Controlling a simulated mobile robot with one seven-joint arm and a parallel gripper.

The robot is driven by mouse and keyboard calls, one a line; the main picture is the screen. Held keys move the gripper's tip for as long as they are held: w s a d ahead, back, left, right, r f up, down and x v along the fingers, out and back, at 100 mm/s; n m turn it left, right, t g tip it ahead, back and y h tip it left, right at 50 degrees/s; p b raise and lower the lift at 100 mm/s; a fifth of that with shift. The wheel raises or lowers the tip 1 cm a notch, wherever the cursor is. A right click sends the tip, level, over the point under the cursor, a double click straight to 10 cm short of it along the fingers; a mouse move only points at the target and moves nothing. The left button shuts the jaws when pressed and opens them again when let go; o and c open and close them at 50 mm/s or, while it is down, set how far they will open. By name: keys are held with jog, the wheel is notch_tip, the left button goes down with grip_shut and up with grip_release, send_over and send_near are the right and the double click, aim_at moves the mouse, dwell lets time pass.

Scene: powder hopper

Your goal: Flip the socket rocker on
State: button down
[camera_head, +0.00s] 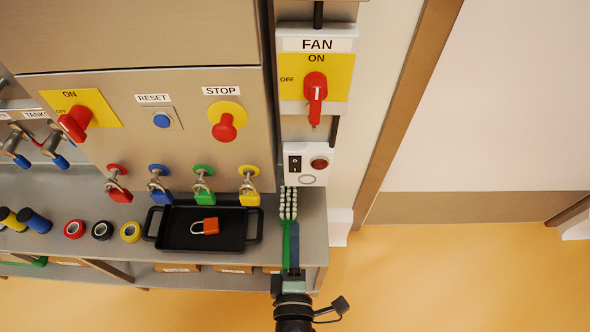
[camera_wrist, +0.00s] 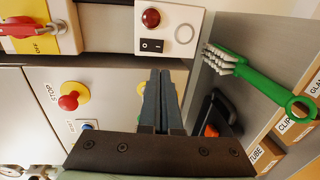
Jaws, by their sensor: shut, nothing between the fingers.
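The white socket box (camera_head: 306,164) hangs on the post under the FAN switch and carries a black rocker (camera_head: 295,163), a dark red lamp (camera_head: 319,163) and a round socket outlet (camera_head: 307,180). I cannot tell which side of the rocker is pressed in. In the wrist view the rocker (camera_wrist: 152,45) lies just beyond my fingertips. My gripper (camera_head: 294,224) is below the box in the head view, its fingers pointing up towards it. The wrist view shows my gripper (camera_wrist: 160,72) with both fingers together and empty, apart from the rocker.
A green brush (camera_wrist: 260,77) with white bristles is close to the right of my fingers. A black tray (camera_head: 203,245) with an orange padlock (camera_head: 206,227) lies on the shelf. The FAN switch (camera_head: 316,88) is above the box. Open floor is to the right.

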aim_at(295, 171)
jog(key=w+b, duration=0.1)
jog(key=w, duration=0.3)
jog(key=w+f+b, duration=0.1)
jog(key=w, duration=0.4)
jog(key=w+b, duration=0.1)
jog(key=w, duration=0.4)
jog(key=shift+f, duration=0.35)
jog(key=shift+w+f+b, duration=0.1)
jog(key=shift+w+b, duration=0.05)
jog(key=shift+b, duration=0.75)
